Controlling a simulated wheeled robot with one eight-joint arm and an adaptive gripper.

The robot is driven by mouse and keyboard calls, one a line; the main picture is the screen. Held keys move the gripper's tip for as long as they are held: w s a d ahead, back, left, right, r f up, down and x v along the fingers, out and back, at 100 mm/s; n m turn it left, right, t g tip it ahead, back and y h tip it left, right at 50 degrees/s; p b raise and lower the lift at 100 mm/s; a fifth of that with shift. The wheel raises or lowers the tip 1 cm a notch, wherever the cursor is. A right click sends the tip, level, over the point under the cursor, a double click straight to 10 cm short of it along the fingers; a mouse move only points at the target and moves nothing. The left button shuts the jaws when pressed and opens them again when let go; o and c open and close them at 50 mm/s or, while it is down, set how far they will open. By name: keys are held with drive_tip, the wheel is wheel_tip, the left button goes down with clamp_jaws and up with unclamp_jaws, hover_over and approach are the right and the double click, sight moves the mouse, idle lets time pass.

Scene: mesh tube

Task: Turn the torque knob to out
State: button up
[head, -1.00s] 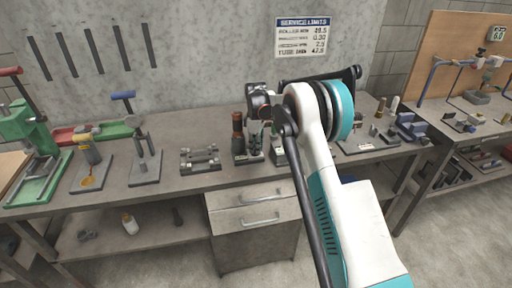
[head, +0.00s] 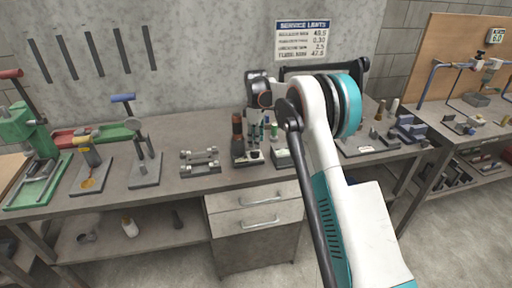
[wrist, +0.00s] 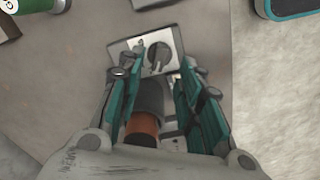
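A dark round knob (wrist: 158,56) with a pointer-like ridge sits on a light grey panel in the wrist view. I take it for the torque knob; its markings are too small to read. Below it in the picture is a dark grey cylinder with an orange-brown part (wrist: 142,125), which also shows on a small bench fixture in the head view (head: 237,128). My gripper (wrist: 158,72) is open, its teal-sided fingers apart on either side of the knob's line of view. I see no contact with the knob. In the head view my gripper (head: 258,126) points down beside the brown cylinder.
A grey block (head: 283,157) stands close to the right of the fixture. A roller fixture (head: 199,162) stands to its left. The grey bench (head: 215,181) has clear room in front, and the wall is behind.

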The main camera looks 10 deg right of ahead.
sight(256, 152)
wheel_tip(256, 152, up, 7)
drive_tip(key=shift+f, duration=0.2)
idle(0.3)
drive_tip(key=s+r+m+t+b, duration=0.1)
drive_tip(key=s+r+m+t, duration=0.15)
drive_tip(key=s+r, duration=0.7)
drive_tip(key=s+r+m+t, duration=0.1)
drive_tip(key=s+r+m, duration=0.4)
drive_tip(key=s, duration=0.8)
drive_tip(key=s+f+m+t, duration=0.2)
drive_tip(key=s+f, duration=0.1)
drive_tip(key=s, duration=0.9)
drive_tip(key=s+f+m+t+b, duration=0.1)
drive_tip(key=s+f, duration=0.3)
drive_tip(key=s, duration=0.8)
drive_tip(key=shift+s+a+f+m+t+b, duration=0.15)
drive_tip(key=shift+s+m+t+b, duration=0.2)
drive_tip(key=shift+m, duration=0.5)
